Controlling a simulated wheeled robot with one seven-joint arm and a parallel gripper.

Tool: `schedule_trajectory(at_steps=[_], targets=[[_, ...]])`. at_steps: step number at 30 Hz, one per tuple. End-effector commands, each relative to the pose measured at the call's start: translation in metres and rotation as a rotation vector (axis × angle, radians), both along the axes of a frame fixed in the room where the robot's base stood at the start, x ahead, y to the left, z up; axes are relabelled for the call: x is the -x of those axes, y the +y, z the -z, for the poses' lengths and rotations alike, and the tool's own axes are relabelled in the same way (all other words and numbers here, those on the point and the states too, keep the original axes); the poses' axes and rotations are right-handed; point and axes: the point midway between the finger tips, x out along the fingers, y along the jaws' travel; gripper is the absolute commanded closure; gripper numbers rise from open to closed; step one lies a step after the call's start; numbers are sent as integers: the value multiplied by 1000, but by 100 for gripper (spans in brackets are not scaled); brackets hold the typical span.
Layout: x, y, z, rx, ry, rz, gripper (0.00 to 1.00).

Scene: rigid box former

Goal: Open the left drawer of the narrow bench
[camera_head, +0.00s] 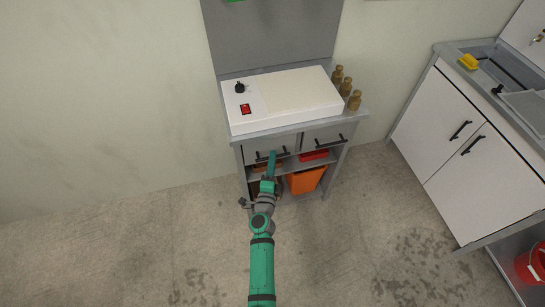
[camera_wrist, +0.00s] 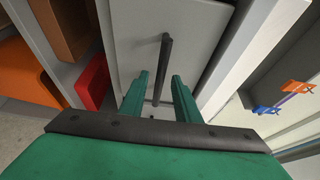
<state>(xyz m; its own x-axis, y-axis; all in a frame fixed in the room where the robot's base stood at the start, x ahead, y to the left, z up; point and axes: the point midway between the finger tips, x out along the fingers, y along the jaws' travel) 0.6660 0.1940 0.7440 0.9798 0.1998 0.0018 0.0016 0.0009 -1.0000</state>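The narrow bench (camera_head: 300,127) has two grey drawers side by side under its top. The left drawer (camera_head: 256,147) looks closed, its front about level with the right drawer (camera_head: 320,134). Its dark bar handle (camera_head: 280,153) is partly covered by my gripper (camera_head: 272,157). In the wrist view the drawer front (camera_wrist: 130,40) fills the middle, and its handle (camera_wrist: 166,50) stands out from it. My gripper's two green fingers (camera_wrist: 160,78) are apart, with the handle's lower part in the gap between them as seen here. Whether they touch it cannot be told.
A white box with a red switch (camera_head: 285,98) and several brown bottles (camera_head: 354,101) stand on the bench. An orange bin (camera_head: 306,180) and a red box (camera_head: 313,155) are below the drawers. A sink cabinet (camera_head: 440,125) stands right; floor left is clear.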

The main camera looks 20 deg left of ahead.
Motion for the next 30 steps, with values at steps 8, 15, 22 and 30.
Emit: schedule_trajectory(at_steps=[8,15,22,30], targets=[[-21,4,0,0,-1,0,71],[-22,5,0,0,0,0,71],[-22,5,0,0,0,0,100],[-20,0,0,1,1,4,100]])
